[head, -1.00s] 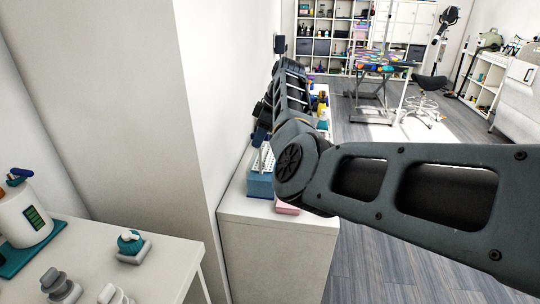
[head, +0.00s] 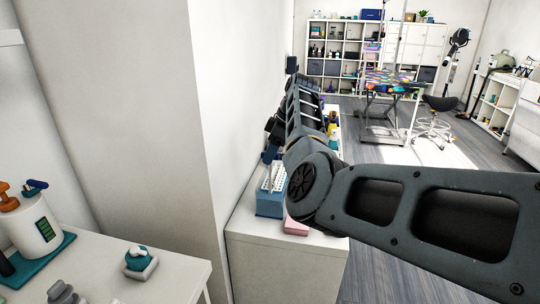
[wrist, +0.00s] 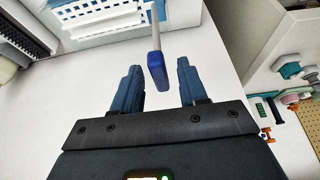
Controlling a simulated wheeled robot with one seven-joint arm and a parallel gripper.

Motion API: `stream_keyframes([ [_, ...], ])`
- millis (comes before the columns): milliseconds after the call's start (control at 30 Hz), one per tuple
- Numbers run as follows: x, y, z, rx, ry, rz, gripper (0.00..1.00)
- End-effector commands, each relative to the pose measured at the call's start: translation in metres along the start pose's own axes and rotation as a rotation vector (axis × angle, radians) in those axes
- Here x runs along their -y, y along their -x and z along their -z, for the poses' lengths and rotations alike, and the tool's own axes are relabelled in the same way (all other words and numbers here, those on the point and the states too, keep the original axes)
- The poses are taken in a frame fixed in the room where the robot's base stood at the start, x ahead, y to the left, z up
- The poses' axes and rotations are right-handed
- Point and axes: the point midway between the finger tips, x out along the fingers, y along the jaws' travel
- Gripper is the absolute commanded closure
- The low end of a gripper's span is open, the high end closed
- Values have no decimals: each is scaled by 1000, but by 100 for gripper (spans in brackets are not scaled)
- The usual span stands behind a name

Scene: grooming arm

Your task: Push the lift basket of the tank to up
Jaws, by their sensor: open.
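The tank (head: 269,205) is a blue box with a white perforated lift basket (head: 277,178) in it, on the white cabinet at the wall. In the wrist view the white basket (wrist: 95,22) lies at the top. A pale rod ends in a dark blue handle (wrist: 157,72), which hangs toward my gripper. My gripper (wrist: 157,66) is open, with one blue finger on each side of the handle and a visible gap to both. In the head view my gripper (head: 269,153) is small, beside the tank and partly hidden by my arm.
A pink block (head: 295,226) sits in front of the tank on the white cabinet (head: 285,262). A white table (head: 175,272) with a teal-topped item (head: 140,260) and a white canister (head: 30,228) stands at the left. A wall corner (head: 150,130) juts out between them.

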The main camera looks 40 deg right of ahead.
Motion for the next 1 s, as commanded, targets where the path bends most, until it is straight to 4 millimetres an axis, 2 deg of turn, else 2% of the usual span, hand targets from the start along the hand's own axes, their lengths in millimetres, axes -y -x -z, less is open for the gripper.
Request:
stream_keyframes([
  [200,-1,36,0,-2,1,-6,57],
  [400,0,61,0,-1,1,-3,57],
  [600,0,68,1,0,2,-2,57],
  [1000,0,68,1,-1,1,-1,57],
])
